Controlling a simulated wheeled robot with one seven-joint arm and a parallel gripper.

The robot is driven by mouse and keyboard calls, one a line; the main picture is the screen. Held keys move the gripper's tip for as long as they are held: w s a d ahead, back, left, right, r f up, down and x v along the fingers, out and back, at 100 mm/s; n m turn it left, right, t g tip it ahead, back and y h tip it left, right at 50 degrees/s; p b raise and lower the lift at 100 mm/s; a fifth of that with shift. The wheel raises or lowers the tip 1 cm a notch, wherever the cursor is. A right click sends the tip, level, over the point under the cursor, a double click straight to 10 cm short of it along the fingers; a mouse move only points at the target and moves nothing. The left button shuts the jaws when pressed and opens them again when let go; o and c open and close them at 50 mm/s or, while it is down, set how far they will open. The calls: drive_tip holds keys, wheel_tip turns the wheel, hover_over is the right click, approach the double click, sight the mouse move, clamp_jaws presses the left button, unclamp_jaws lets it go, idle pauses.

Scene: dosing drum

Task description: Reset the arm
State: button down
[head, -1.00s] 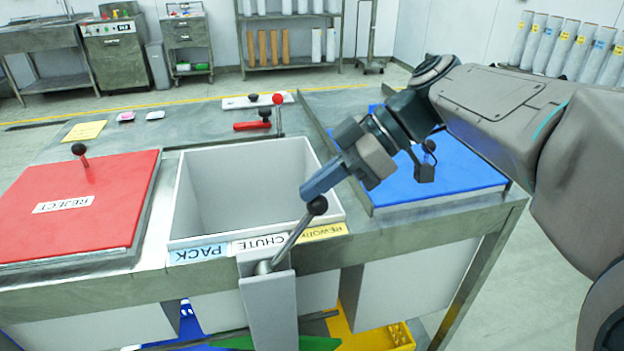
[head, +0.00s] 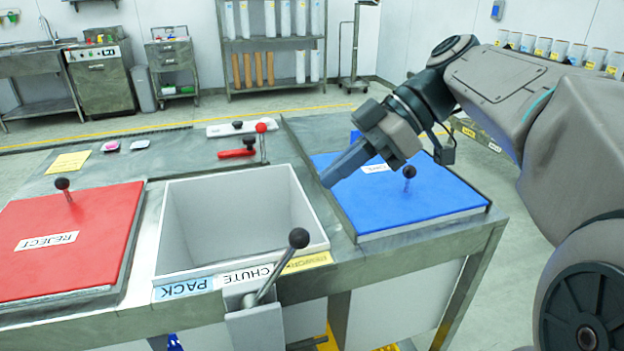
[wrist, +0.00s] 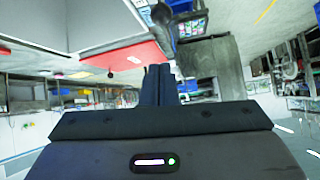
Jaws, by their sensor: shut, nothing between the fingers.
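My gripper (head: 328,178) is shut and empty in the head view. It hangs in the air over the right rim of the open white chute bin (head: 240,218), near the left edge of the blue lid (head: 420,210). It is apart from the black-knobbed chute lever (head: 298,239), which stands at the front of the bench. In the wrist view my closed fingers (wrist: 158,70) point away from the camera, and nothing is between them.
A red REJECT lid (head: 70,240) with a black knob (head: 62,184) lies at the left. The blue lid's knob (head: 409,172) stands up near my gripper. A red-handled clamp (head: 237,153) and a yellow note (head: 68,162) lie at the back of the bench.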

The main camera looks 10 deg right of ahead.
drive_tip(key=shift+d+r, duration=0.1)
drive_tip(key=shift+d, duration=0.1)
drive_tip(key=s+f+m+t+h+p, duration=0.1)
drive_tip(key=s+f+m+h+p, duration=0.2)
drive_tip(key=m+p, duration=0.4)
drive_tip(key=s+d+f+m+t+h+p, duration=0.1)
drive_tip(key=s+f+m+h+p, duration=0.2)
drive_tip(key=f+m+h+p, duration=0.2)
drive_tip(key=m+h+p, duration=0.2)
drive_tip(key=m, duration=0.2)
drive_tip(key=shift+d+f+m+t+p, duration=0.25)
drive_tip(key=shift+f+m+t+p, duration=0.1)
drive_tip(key=shift+m+t, duration=0.05)
